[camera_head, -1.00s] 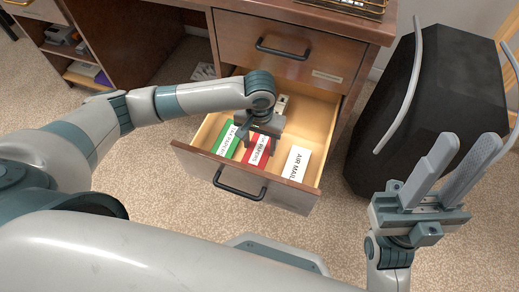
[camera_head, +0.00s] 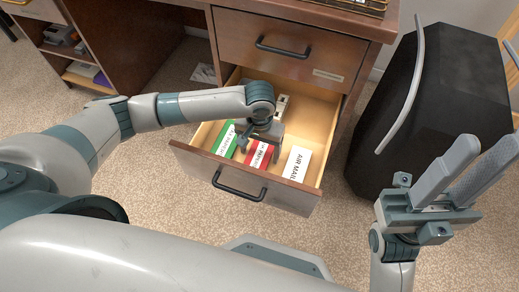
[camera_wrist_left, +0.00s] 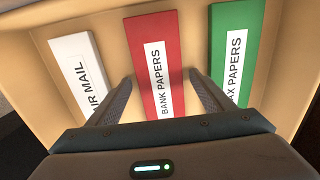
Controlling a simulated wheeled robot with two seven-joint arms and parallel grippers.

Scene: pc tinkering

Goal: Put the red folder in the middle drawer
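The red folder (camera_head: 257,152), labelled BANK PAPERS, lies in the open drawer (camera_head: 247,183) below the shut upper drawer (camera_head: 285,45). In the left wrist view the red folder (camera_wrist_left: 155,50) lies between the white folder and the green folder. My left gripper (camera_head: 258,143) is inside the drawer, over the red folder. In the left wrist view its open fingers (camera_wrist_left: 160,76) stand on either side of the red folder, with gaps, holding nothing. My right gripper (camera_head: 476,168) is raised outside at the right, fingers apart and empty.
A green folder (camera_head: 226,139) labelled TAX PAPERS and a white AIR MAIL folder (camera_head: 297,163) flank the red one. A black case-like object (camera_head: 430,105) stands right of the desk. Carpet (camera_head: 150,180) is clear in front of the drawer.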

